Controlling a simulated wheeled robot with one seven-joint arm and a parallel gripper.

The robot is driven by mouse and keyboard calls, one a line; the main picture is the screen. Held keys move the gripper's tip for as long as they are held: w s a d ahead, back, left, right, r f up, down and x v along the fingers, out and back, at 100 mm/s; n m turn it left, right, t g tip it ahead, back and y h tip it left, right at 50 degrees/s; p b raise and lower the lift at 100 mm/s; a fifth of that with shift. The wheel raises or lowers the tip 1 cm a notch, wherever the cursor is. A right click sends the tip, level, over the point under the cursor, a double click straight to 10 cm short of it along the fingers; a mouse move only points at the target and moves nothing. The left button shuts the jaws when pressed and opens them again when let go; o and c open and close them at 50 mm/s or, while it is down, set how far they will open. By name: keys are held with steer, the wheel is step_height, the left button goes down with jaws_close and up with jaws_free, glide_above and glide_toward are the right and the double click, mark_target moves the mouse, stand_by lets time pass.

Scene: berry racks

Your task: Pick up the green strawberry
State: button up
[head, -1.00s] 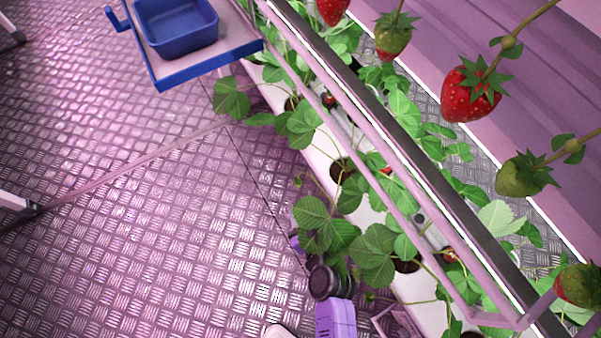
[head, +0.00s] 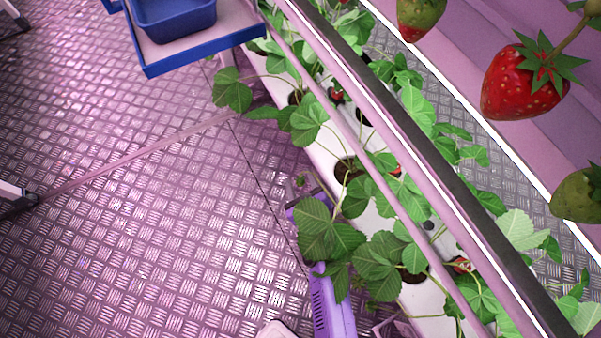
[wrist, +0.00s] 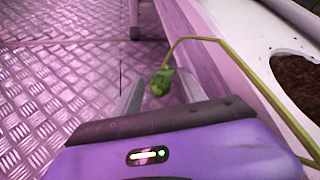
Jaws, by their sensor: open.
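A small green strawberry (wrist: 158,84) hangs from a long curved stem in the wrist view. My gripper (wrist: 160,77) is open, with one finger on each side of the strawberry in the picture. I cannot tell whether either finger touches it or how deep it sits between them. In the head view, a small green fruit (head: 300,181) shows beside the planter, and my purple arm reaches up towards it. Leaves hide much of my gripper there.
The white planter (head: 322,155) with leafy plants runs diagonally beside my arm, with pink rails above it. A blue bin (head: 175,22) stands on a tray at the top. Larger strawberries (head: 522,85) hang at the right. The metal floor at left is open.

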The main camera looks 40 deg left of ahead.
steer(key=c, duration=0.8)
steer(key=shift+c, duration=0.2)
steer(key=shift+r, duration=0.1)
steer(key=shift+r+p, duration=0.35)
steer(key=shift+p, duration=0.25)
steer(key=s+d, duration=1.1)
steer(key=d, duration=0.3)
steer(key=shift+d+f, duration=0.15)
steer(key=shift+d, duration=0.05)
steer(key=shift+s+a+p, duration=0.2)
steer(key=shift+s+a, duration=0.15)
steer(key=shift+s, duration=0.4)
steer(key=shift+s+a+p, duration=0.15)
steer(key=shift+s+a, duration=0.15)
steer(key=shift+s, duration=0.45)
steer(key=shift+s+a+p, duration=0.2)
steer(key=shift+s+a, duration=0.15)
steer(key=shift+s, duration=0.4)
